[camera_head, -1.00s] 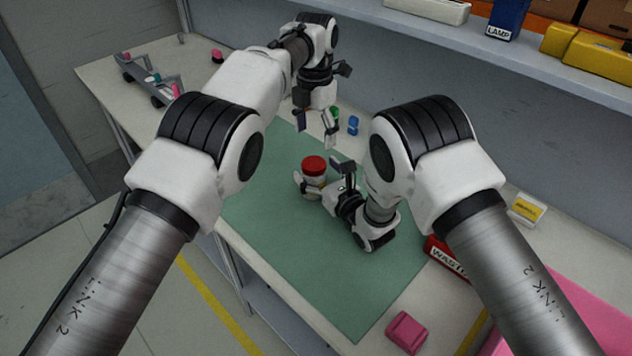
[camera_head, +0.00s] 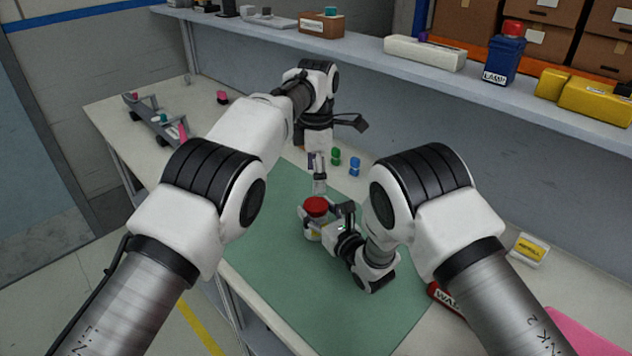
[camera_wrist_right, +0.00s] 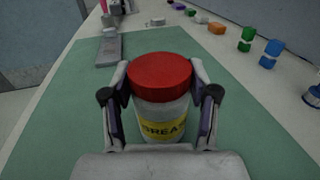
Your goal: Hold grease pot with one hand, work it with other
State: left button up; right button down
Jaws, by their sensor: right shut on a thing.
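The grease pot has a red lid (camera_head: 316,205) and a pale body with a yellow label (camera_wrist_right: 163,131), and it stands upright over the green mat (camera_head: 290,280). My right gripper (camera_head: 318,226) is shut on the pot's body from the sides, with the lid clear above the fingers. The wrist view hides the pot's base, so I cannot tell if it touches the mat. My left gripper (camera_head: 317,176) points down just behind the pot in the head view, apart from the lid. Its fingers are seen nearly edge-on, so their opening is unclear.
A green item (camera_head: 336,157) and a blue item (camera_head: 354,167) stand just right of my left gripper. A grey rail-like part (camera_head: 157,127) lies at the far left of the table. A shelf (camera_head: 480,85) with boxes runs along the back. The mat's front is clear.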

aim_at(316, 204)
pick_arm(q)
jog(key=m, duration=0.9)
jog(key=shift+r+m, duration=0.1)
jog(key=shift+m, duration=0.3)
jog(key=m, duration=0.9)
jog(key=shift+r, duration=0.1)
jog(key=m, duration=0.6)
jog(key=shift+w, duration=0.1)
jog(key=m, duration=0.3)
jog(key=shift+m, duration=0.3)
jog(key=m, duration=0.4)
jog(key=shift+m, duration=0.4)
notch_tip(316, 204, down, 8)
jog(key=shift+f, duration=0.25)
